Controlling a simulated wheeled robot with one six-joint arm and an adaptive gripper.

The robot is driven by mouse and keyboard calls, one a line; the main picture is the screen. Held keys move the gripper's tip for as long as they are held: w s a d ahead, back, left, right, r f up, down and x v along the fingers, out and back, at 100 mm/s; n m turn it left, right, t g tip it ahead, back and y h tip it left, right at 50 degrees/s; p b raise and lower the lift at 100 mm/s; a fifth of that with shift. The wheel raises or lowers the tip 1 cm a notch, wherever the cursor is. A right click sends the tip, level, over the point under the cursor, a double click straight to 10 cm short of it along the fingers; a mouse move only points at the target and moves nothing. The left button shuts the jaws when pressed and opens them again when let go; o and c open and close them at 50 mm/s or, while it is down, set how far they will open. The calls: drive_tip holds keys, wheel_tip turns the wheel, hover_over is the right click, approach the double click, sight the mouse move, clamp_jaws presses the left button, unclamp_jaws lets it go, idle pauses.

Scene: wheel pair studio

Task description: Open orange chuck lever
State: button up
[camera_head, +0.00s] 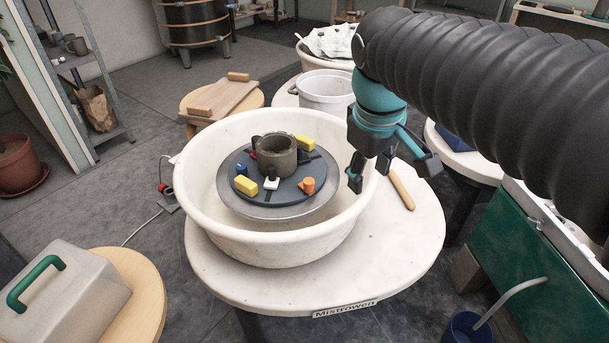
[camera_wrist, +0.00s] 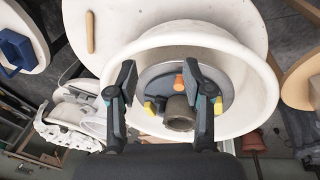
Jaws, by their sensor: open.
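The orange chuck lever (camera_head: 308,185) sits at the front right of the round dark wheel head (camera_head: 285,202), inside a white basin. It also shows in the wrist view (camera_wrist: 179,82), between my fingers in the picture and beyond the pot. A brown clay pot (camera_head: 276,155) stands at the middle of the wheel head, among yellow, red, blue and white-topped parts. My gripper (camera_head: 395,178) is open and empty. It hangs over the right rim of the basin, to the right of the lever and apart from it. Both fingers show in the wrist view (camera_wrist: 161,88).
The white basin (camera_head: 245,247) has a raised rim around the wheel head. A wooden tool (camera_head: 401,190) lies on the white round table (camera_head: 400,250) right of the basin. A grey case with a green handle (camera_head: 60,293) stands at lower left. The table's front is clear.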

drive_tip(key=w+a+r+n+g+h, duration=0.2)
drive_tip(key=w+a+n, duration=0.3)
drive_tip(key=w+a, duration=0.3)
drive_tip(key=n+g+h, duration=0.1)
drive_tip(key=n+h, duration=0.1)
drive_tip(key=n, duration=0.2)
approach(308, 180)
drive_tip(key=b+x, duration=0.3)
drive_tip(key=x, duration=0.6)
drive_tip(key=shift+s+d+f, duration=0.1)
drive_tip(key=shift+f, duration=0.15)
clamp_jaws()
